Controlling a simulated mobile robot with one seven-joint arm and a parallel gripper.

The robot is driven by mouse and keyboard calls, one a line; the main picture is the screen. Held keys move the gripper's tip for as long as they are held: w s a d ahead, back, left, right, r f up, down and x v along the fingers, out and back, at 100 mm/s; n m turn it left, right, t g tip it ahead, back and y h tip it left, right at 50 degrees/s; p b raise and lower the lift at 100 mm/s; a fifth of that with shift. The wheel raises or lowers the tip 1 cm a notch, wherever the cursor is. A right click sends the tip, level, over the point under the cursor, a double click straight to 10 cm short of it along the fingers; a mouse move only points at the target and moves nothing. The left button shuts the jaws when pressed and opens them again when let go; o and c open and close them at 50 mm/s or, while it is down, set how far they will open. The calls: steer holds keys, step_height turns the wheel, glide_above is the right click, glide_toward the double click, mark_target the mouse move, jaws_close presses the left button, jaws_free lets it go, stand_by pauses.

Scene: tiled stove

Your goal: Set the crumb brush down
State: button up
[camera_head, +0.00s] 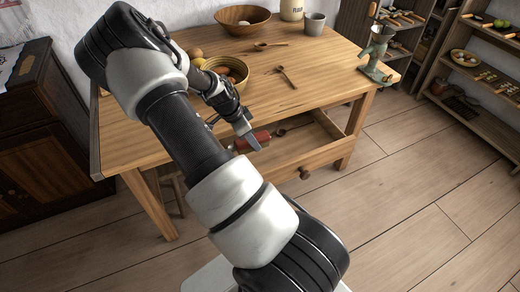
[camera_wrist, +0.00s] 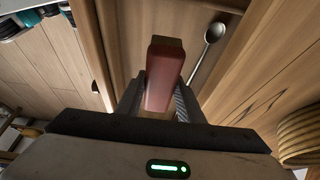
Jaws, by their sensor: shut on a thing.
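My gripper (camera_head: 249,141) is shut on the crumb brush, a small red block-like thing (camera_head: 262,135) at the open drawer of the wooden table. In the wrist view the brush (camera_wrist: 164,66) stands out between the two fingers of my gripper (camera_wrist: 157,100), with its dull red side and paler end showing. Its bristles cannot be made out. The open drawer (camera_head: 300,152) lies around and below the brush; whether the brush touches the drawer floor I cannot tell. A metal spoon (camera_wrist: 213,34) lies in the drawer to the right of the brush.
A green grinder (camera_head: 377,50) is at the right corner. The drawer's front edge and knob (camera_head: 304,174) jut out over clear floor.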

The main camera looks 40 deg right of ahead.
step_height(320, 180, down, 8)
steer(key=shift+f+b, duration=0.1)
steer(key=shift+b, duration=0.55)
steer(key=shift+f, duration=0.2)
steer(key=o, duration=1)
steer(key=shift+r, duration=0.1)
